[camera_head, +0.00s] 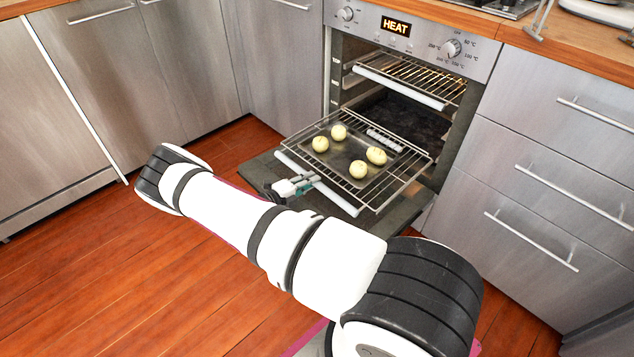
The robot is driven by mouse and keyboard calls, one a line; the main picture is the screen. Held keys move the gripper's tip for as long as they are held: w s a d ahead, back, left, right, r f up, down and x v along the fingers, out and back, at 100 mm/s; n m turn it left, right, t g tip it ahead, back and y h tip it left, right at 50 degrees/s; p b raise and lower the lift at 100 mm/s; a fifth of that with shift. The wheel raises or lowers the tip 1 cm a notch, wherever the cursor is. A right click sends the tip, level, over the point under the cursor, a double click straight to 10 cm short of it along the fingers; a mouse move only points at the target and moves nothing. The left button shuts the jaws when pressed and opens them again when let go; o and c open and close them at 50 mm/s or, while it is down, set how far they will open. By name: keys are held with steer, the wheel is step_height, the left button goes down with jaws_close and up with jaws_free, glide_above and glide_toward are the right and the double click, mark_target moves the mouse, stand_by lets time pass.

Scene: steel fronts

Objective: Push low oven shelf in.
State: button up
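The low oven shelf (340,203) is a wire rack with a pale front bar. It is pulled far out of the oven (408,107), over the lowered door (262,172). A dark flat tray (349,152) on the shelf carries several pale round buns (358,169). My gripper (308,183) is at the front left of the shelf, close to the front bar. It is small in the view, and I cannot tell whether it touches the bar or whether its fingers are open.
An upper wire shelf (420,78) with a pale front bar sits inside the oven. The oven panel shows HEAT (396,27). Steel drawers (548,165) stand to the right and steel cabinets (110,75) to the left. The wooden floor (90,270) at left is clear.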

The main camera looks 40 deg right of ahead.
mark_target(373, 138)
steer(key=shift+w+d+b, duration=0.15)
steer(key=shift+d+b, duration=0.7)
steer(key=shift+d, duration=2.9)
steer(key=shift+w+d+b, duration=0.1)
steer(key=shift+d+b, duration=0.75)
steer(key=shift+d, duration=2.85)
steer(key=shift+w+d+f+b, duration=0.15)
steer(key=shift+d+b, duration=1.4)
steer(key=shift+d, duration=2)
steer(key=shift+w+d+b, duration=0.1)
steer(key=shift+d+b, duration=1.45)
steer(key=shift+d, duration=1.95)
steer(key=shift+w+d, duration=0.15)
steer(key=shift+d, duration=2.05)
steer(key=shift+w+d, duration=0.1)
steer(key=shift+d, duration=3.05)
steer(key=o, duration=1)
steer(key=shift+c, duration=0.2)
steer(key=shift+a+r+p, duration=0.25)
steer(key=shift+a+p, duration=0.65)
steer(key=shift+a, duration=0.2)
steer(key=shift+s+a+f+p, duration=0.15)
steer(key=shift+a+p, duration=1.3)
steer(key=shift+a, duration=0.85)
